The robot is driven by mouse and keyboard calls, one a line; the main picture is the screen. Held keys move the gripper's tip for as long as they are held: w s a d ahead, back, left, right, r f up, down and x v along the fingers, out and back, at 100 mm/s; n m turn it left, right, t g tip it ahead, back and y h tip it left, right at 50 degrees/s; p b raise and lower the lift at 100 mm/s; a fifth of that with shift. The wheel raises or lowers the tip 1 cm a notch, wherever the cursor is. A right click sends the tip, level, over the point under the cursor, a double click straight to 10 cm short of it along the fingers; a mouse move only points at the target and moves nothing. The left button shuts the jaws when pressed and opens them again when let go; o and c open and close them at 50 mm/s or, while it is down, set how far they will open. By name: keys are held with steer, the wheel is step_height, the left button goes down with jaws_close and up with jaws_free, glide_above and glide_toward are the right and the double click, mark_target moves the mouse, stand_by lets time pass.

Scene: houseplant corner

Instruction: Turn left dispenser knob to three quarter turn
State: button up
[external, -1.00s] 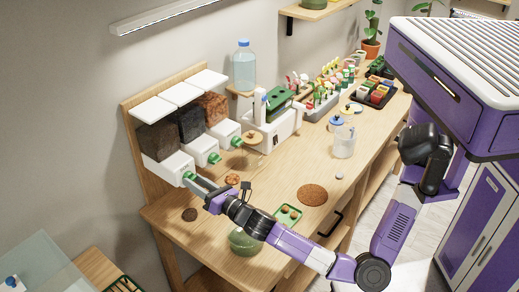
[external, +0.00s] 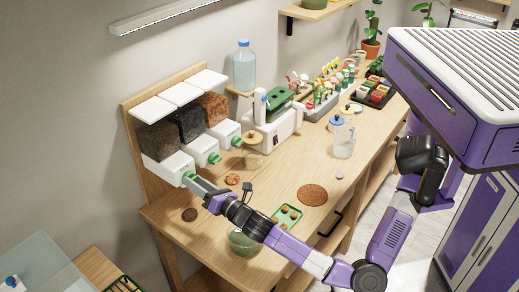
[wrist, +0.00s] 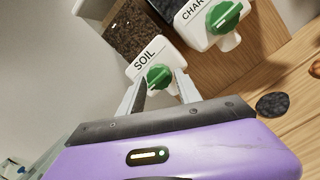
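The left dispenser is the white bin labelled SOIL (wrist: 145,58), with dark soil behind its clear front. Its green knob (wrist: 158,76) faces me in the wrist view; it also shows at the bin's front in the external view (external: 188,176). My gripper (wrist: 160,82) has one finger on each side of this knob. The fingers stand apart by about the knob's width and appear shut on it. In the external view my gripper (external: 195,181) reaches the knob from the front right. The fingers hide part of the knob there, and its exact angle is hard to read.
The charcoal dispenser's green knob (wrist: 223,18) is close on the right. A third dispenser with a green knob (external: 236,141) follows. The middle of the wooden bench is fairly clear.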

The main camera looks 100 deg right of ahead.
steer(key=shift+o, duration=1)
steer(key=b+v, duration=0.1)
steer(key=v, duration=0.6)
steer(key=shift+s+a+b, duration=0.3)
